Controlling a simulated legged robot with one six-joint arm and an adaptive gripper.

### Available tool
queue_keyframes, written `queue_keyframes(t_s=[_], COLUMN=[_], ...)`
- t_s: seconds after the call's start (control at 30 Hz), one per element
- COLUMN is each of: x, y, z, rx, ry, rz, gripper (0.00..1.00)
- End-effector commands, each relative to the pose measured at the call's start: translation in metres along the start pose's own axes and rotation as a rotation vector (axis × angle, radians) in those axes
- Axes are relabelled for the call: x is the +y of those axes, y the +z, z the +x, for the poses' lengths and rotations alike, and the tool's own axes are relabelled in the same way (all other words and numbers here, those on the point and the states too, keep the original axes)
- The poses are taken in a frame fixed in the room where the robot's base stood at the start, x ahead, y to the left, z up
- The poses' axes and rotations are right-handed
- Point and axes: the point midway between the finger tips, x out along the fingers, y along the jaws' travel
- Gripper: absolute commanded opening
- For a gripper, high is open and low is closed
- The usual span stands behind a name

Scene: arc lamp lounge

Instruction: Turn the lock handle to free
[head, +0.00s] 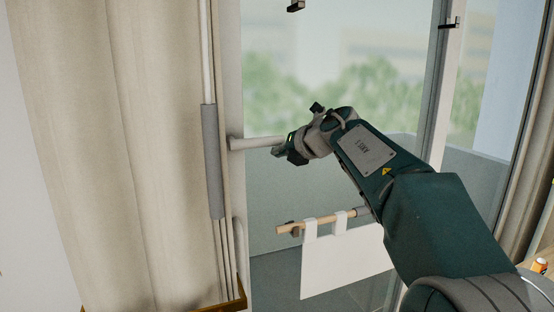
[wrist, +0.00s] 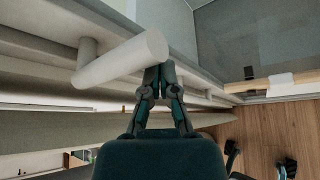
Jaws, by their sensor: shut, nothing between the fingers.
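The lock handle is a pale lever (head: 255,143) on the white door frame, pointing right from its pivot at the left. In the wrist view the lever (wrist: 120,60) looks like a thick round bar with its free end near my fingers. My gripper (head: 280,150) is at the free end of the lever, and its fingertips (wrist: 159,70) are together with nothing between them. In the wrist view the fingers lie beside the bar's end. I cannot tell whether they touch it.
A beige curtain (head: 90,150) and a rod with a grey sleeve (head: 212,160) stand left of the handle. Below my gripper a wooden bar (head: 290,228) carries a white cloth (head: 345,262). Glass panes (head: 350,60) lie behind my arm.

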Motion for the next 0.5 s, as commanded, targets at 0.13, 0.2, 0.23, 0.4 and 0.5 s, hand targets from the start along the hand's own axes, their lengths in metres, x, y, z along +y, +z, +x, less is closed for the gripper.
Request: queue_keyframes(t_s=[0.13, 0.2, 0.23, 0.4, 0.5], x=[0.0013, 0.0018, 0.002, 0.0027, 0.0031], y=[0.0031, 0.004, 0.0043, 0.0055, 0.0059], z=[-0.0016, -0.0021, -0.0023, -0.0031, -0.0034], rx=[-0.001, -0.001, -0.001, -0.004, -0.005], ry=[-0.001, -0.001, -0.001, 0.0, 0.0], rz=[0.001, 0.001, 0.001, 0.0, 0.0], gripper=[0.0, 0.0, 0.0, 0.0, 0.0])
